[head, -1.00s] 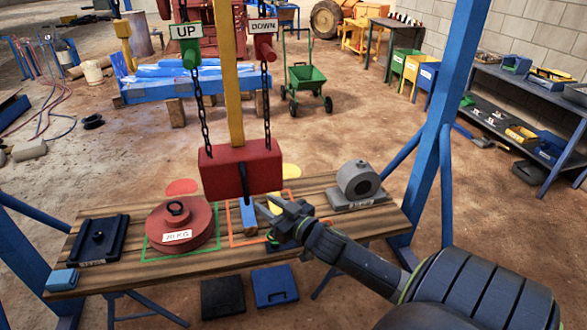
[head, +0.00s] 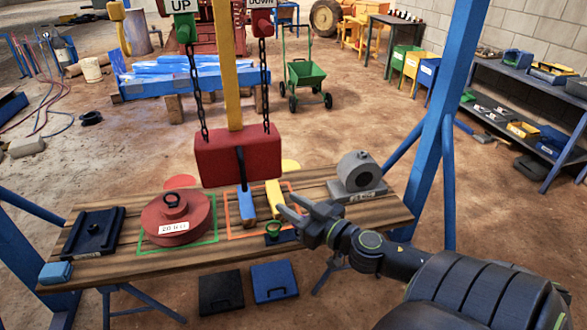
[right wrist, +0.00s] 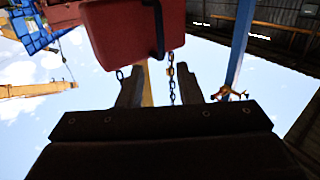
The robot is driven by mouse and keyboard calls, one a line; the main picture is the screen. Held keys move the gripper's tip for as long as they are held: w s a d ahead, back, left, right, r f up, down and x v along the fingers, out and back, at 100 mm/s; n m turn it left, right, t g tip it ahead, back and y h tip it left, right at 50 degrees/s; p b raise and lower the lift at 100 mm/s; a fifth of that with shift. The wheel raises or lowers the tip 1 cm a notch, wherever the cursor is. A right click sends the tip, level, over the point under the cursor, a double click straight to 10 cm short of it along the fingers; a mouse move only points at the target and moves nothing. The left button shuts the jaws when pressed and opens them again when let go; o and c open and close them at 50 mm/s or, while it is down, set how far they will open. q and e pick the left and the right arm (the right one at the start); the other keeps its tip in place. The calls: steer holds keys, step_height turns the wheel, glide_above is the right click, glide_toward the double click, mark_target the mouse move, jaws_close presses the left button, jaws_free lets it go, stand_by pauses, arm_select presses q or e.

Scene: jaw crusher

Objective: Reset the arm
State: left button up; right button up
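My right gripper (head: 290,206) is over the right part of the wooden bench, its two dark fingers apart with nothing between them. The spread fingers also show in the right wrist view (right wrist: 159,88), pointing up toward the red hoist block (right wrist: 133,28). In the head view the red hoist block (head: 238,157) hangs on two chains above the bench, left of the gripper and apart from it. A blue bar (head: 246,204) and a yellow bar (head: 274,194) stand close to the fingers; I cannot tell if they touch. My left gripper is out of view.
The bench (head: 120,268) holds a red round weight (head: 178,220), a dark plate (head: 93,232), and a grey bearing block (head: 357,176). Blue frame posts (head: 436,130) flank it. Two flat cases (head: 274,282) lie on the floor below.

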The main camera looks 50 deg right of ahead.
stand_by(0.5)
steer(key=s+d+f+m+g+h, duration=0.1)
steer(key=d+f+g, duration=0.15)
steer(key=f, duration=0.45)
steer(key=s+d+f+g+h, duration=0.1)
steer(key=d+f+h, duration=0.1)
steer(key=d+f, duration=0.3)
steer(key=d+f+m+g+h, duration=0.1)
steer(key=d+f, duration=0.1)
steer(key=f, duration=0.6)
steer(key=s+f+g+h, duration=0.1)
steer(key=s+f+g, duration=0.5)
steer(key=f, duration=1)
steer(key=s+a+f+g+y, duration=0.1)
steer(key=s+a+f+g, duration=0.35)
steer(key=s+f, duration=0.95)
steer(key=s+a+f+g+y, duration=0.1)
steer(key=s+a+f, duration=0.3)
steer(key=s+a, duration=0.2)
steer(key=s+a+f+n+y, duration=0.1)
steer(key=s+a+f, duration=0.3)
steer(key=s+a, duration=0.3)
steer(key=shift+s+a+g, duration=0.2)
steer(key=shift+a+g, duration=0.2)
steer(key=shift+a, duration=0.5)
steer(key=shift+w, duration=0.1)
